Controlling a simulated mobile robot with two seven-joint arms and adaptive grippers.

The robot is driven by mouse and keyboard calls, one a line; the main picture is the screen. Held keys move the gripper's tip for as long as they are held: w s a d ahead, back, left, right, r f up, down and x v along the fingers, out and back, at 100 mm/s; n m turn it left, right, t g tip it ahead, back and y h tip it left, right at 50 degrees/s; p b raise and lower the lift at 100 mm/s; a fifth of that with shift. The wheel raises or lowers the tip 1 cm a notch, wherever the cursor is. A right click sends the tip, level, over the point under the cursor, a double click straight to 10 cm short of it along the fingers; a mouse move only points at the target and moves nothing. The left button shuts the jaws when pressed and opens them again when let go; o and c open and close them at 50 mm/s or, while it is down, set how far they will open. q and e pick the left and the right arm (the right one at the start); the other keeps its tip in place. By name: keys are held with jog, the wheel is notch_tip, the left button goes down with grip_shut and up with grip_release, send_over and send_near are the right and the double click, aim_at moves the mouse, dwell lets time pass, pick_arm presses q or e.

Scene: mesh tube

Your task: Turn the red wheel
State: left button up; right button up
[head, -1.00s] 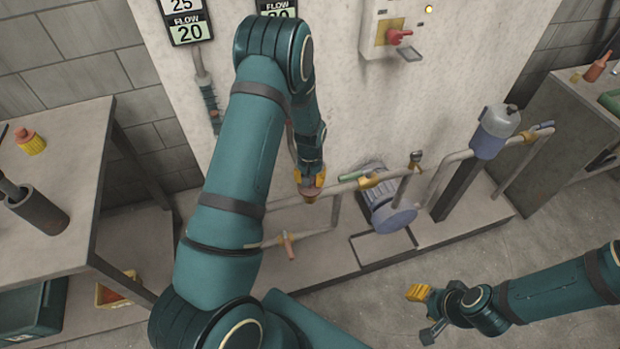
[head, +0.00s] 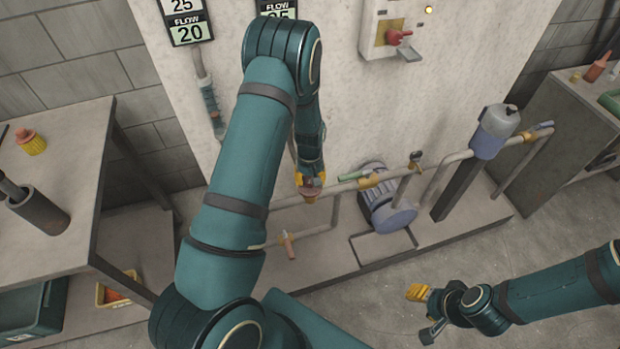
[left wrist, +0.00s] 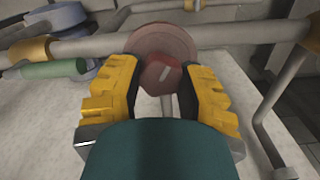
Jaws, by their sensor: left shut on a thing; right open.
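The red wheel (left wrist: 150,48) is a dull, faded red disc with a redder hub, mounted at a grey pipe; it fills the top middle of the left wrist view. My left gripper (left wrist: 160,95) has its yellow-padded fingers on either side of the hub and is shut on it. In the head view the left gripper (head: 311,184) is at the pipe, and the wheel (head: 310,196) shows only as a small piece beneath the fingers. My right gripper (head: 420,308) is open and empty over the floor at lower right.
The pipe (head: 340,188) runs right from the wheel past a blue pump (head: 385,205) to a blue-grey cylinder (head: 490,140). An orange-handled valve (head: 289,246) sits lower left. A panel with a red switch (head: 398,37) and flow displays (head: 188,22) are on the wall. A bench (head: 80,160) stands left.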

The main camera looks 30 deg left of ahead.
pick_arm(q)
jog(key=shift+s+d+f, duration=0.1)
jog(key=shift+s, duration=0.05)
jog(key=o, duration=1.2)
notch_tip(320, 180, up, 12)
jog(key=s+d+f+m+h, duration=0.1)
jog(key=s+d+f, duration=0.2)
jog(key=s+d, duration=0.2)
jog(key=s+d+f+m+t+h, duration=0.1)
jog(key=s+d+f, duration=0.3)
jog(key=d, duration=0.5)
jog(key=s+d+f+m+h, duration=0.1)
jog(key=s+d+f+m, duration=0.2)
jog(key=s+d, duration=0.4)
jog(key=shift+s+d+f+t+h, duration=0.3)
jog(key=shift+s+f+h, duration=0.1)
jog(key=shift+f, duration=0.1)
